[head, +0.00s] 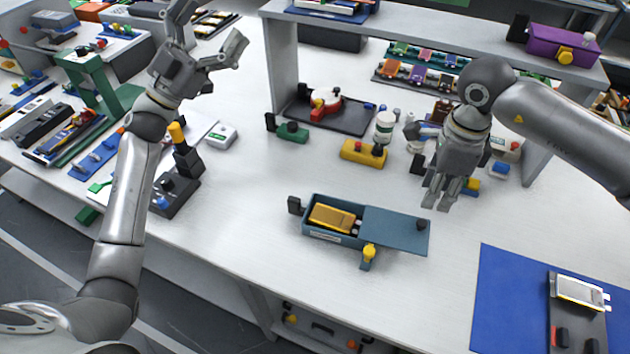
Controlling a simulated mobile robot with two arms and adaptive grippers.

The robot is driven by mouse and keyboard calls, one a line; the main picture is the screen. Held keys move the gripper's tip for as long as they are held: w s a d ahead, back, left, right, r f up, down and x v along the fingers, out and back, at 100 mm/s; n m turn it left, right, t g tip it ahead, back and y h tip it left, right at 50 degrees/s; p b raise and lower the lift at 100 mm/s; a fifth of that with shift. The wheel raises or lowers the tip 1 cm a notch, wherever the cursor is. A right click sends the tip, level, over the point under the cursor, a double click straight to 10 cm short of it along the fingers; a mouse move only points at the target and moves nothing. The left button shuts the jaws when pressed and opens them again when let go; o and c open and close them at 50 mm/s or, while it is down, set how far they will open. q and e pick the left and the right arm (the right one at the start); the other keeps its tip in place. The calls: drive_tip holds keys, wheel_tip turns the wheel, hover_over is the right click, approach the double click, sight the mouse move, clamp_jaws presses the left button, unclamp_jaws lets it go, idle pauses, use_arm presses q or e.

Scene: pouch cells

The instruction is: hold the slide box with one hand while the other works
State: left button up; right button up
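The slide box (326,239) is a teal tray on the white table in the head view. Its lid (394,229) is slid to the right, so the left part is open. A yellow pouch cell (332,217) lies in the open part. A black knob (421,224) is at the lid's right end. My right gripper (437,205) points down above and behind the lid's right end, apart from it, with its fingertips close together and nothing seen in them. My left gripper (214,28) is open and empty, far from the box at the upper left.
A yellow-topped post (368,253) stands at the box's front and a black block (294,205) at its left end. A blue mat (503,303) with a silver cell (580,291) is at the lower right. Fixtures and a shelf (440,37) stand behind.

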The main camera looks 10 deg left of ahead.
use_arm(q)
drive_tip(key=s+d+f+m+g, duration=0.25)
drive_tip(key=d+g, duration=0.35)
drive_tip(key=d, duration=0.3)
drive_tip(key=s+d+f+m+g+h, duration=0.1)
drive_tip(key=d+f+m+g, duration=0.3)
drive_tip(key=d+g, duration=0.4)
drive_tip(key=s+d+f+m+g, duration=0.25)
drive_tip(key=d+m+g, duration=0.2)
drive_tip(key=d, duration=0.55)
drive_tip(key=n+g+y, duration=0.2)
drive_tip(key=n+y, duration=0.3)
drive_tip(key=y, duration=1.2)
hover_over(315, 214)
wheel_tip(315, 214, down, 20)
wheel_tip(315, 214, down, 10)
drive_tip(key=shift+f, duration=0.1)
drive_tip(key=shift+c, duration=0.3)
drive_tip(key=c, duration=1)
